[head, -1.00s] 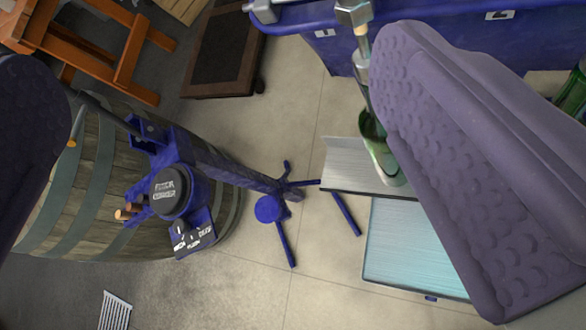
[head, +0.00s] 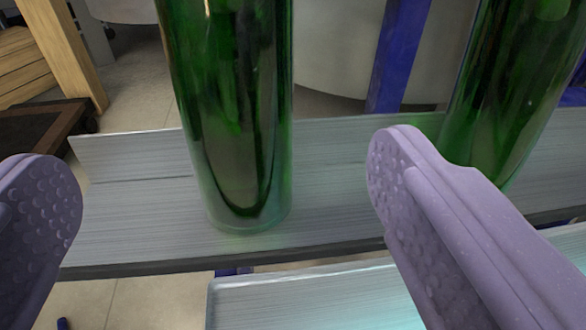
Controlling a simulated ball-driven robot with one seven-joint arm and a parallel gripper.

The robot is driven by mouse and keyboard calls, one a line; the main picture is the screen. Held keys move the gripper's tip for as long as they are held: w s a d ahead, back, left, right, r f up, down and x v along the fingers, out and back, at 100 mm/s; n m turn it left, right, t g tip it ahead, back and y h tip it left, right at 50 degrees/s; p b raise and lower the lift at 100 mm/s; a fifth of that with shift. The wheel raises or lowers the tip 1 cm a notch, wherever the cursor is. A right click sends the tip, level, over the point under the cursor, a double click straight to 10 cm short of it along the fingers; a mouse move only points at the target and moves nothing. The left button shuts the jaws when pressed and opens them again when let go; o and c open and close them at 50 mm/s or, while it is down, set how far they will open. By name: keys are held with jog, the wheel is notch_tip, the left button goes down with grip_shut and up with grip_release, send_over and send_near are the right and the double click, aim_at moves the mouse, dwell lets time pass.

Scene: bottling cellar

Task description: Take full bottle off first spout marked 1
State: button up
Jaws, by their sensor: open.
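A green glass bottle (head: 235,120) stands upright on a brushed-metal ledge (head: 125,225), left of centre. Its neck, and any spout or number above it, are out of view. Its lower part looks dark; I cannot tell how full it is. My gripper (head: 222,165) is open, with one purple padded finger at the left edge and the other at the right. The bottle shows in the gap between the fingers and seems to lie beyond their tips, with no contact visible. A second green bottle (head: 515,85) stands at the right, its lower part partly hidden by the right finger.
A pale metal tray (head: 300,295) lies below the ledge's front edge. A blue post (head: 398,60) and a large pale rounded body (head: 335,60) stand behind the ledge. Wooden furniture (head: 25,65) and a dark dolly (head: 45,125) are at the left.

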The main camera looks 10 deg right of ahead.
aim_at(233, 69)
jog(key=shift+w+d+f+b, duration=0.15)
jog(key=shift+w+f+b, duration=0.2)
jog(key=shift+w, duration=1.7)
jog(key=shift+w+d+f+b, duration=0.25)
jog(key=shift+w+b, duration=0.25)
jog(key=shift+w, duration=1.6)
jog(key=shift+w+d+f+b, duration=0.1)
jog(key=shift+w+f+b, duration=0.25)
jog(key=shift+w, duration=1.7)
jog(key=shift+r, duration=0.1)
grip_shut()
